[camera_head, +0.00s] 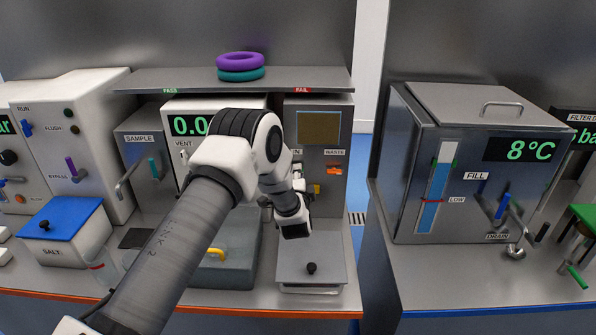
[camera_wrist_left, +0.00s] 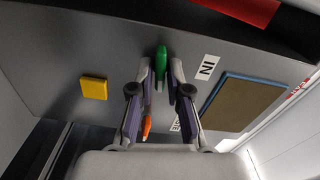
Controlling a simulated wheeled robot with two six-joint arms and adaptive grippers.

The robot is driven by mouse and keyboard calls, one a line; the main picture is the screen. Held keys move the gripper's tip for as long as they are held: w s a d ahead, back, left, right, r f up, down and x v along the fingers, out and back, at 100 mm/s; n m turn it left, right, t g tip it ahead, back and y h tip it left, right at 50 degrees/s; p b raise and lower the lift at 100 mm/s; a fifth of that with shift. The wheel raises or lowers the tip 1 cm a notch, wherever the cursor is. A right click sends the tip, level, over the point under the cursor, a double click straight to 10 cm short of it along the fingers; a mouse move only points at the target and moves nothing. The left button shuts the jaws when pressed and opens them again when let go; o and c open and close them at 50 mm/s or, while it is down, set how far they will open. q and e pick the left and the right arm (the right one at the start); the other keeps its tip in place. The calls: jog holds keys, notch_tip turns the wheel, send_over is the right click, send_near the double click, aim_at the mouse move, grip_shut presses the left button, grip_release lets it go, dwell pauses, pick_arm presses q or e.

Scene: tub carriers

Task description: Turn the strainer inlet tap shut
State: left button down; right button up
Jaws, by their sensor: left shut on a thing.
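The strainer inlet tap has a green handle (camera_wrist_left: 161,57) beside the IN label (camera_wrist_left: 207,68) in the left wrist view. My left gripper (camera_wrist_left: 162,76) is shut on this handle, with one finger on each side. In the head view my arm and gripper (camera_head: 298,183) hide the handle. The strainer cabinet (camera_head: 335,205) has a grey front with a dark tan window (camera_head: 318,127) and a yellow button (camera_head: 317,189). The orange waste tap (camera_head: 334,170) sits under the WASTE label; its handle (camera_wrist_left: 147,127) shows between my fingers in the wrist view. My right gripper is out of view.
A shelf (camera_head: 150,80) with purple and teal rings (camera_head: 240,60) overhangs the cabinet. Below my gripper is a grey lidded tray (camera_head: 311,255) with a black knob. A grey box (camera_head: 235,270) with a yellow handle stands left of it. A floor gap separates the right-hand counter (camera_head: 470,280).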

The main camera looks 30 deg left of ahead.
pick_arm(q)
jog(key=shift+m, duration=0.9)
jog(key=c, duration=1.2)
grip_release()
jog(key=shift+a+f, duration=0.1)
jog(key=v, duration=1.2)
jog(key=shift+s+f, duration=0.1)
